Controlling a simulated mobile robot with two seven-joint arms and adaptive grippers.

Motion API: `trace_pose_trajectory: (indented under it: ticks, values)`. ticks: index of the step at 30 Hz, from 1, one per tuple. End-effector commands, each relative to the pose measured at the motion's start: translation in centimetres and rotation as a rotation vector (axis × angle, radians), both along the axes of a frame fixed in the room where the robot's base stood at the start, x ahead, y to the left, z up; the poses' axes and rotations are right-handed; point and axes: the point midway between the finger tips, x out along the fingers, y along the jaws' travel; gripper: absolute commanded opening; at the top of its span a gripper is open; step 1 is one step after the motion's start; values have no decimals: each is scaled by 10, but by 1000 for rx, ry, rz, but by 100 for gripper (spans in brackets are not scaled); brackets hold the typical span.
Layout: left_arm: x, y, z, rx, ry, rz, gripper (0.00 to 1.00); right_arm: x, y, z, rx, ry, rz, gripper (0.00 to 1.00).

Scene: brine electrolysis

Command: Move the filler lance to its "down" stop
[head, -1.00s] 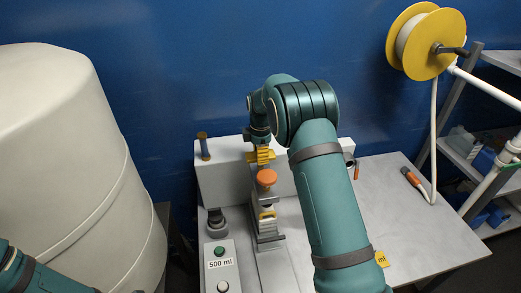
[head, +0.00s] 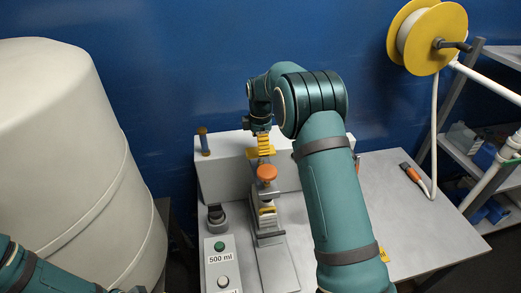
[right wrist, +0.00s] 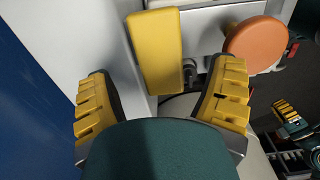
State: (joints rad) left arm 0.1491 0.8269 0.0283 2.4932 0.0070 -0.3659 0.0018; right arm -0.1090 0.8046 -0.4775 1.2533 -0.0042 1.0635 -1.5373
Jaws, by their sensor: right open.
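A yellow block (right wrist: 162,50), which appears to be the filler lance's handle, stands in front of my right gripper in the right wrist view. In the head view this yellow block (head: 252,154) is partly hidden behind the right gripper (head: 264,145). My right gripper (right wrist: 165,105) is open, its two yellow-padded fingers spread apart with nothing between the pads. The block lies just beyond the fingertips. An orange round knob (head: 267,172) sits below the block in the head view and also shows in the right wrist view (right wrist: 253,44). My left gripper (right wrist: 288,112) shows small in the right wrist view; its opening is unclear.
A control box (head: 221,262) labelled 500 ml stands at the bench's front left. A large pale tank (head: 70,150) fills the left. A hose reel (head: 428,38) hangs at upper right. The bench's right part (head: 395,205) is mostly clear.

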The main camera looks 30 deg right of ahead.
Motion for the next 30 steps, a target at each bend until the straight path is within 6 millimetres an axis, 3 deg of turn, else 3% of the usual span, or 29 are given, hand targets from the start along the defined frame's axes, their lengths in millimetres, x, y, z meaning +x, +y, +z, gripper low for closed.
trace_pose_trajectory:
  ticks: [6, 12, 18, 30]
  values:
    - [0, 0, 0, 0, 0, 0, 0, 1, 0, 47, 1, -3, 0, 83]
    - [0, 0, 0, 0, 0, 0, 0, 1, 0, 76, 0, -1, 0, 83]
    - [0, 0, 0, 0, 0, 0, 0, 0, 0, 86, 0, 1, 0, 83]
    - [0, 0, 0, 0, 0, 0, 0, 0, 0, 87, 0, 1, 0, 83]
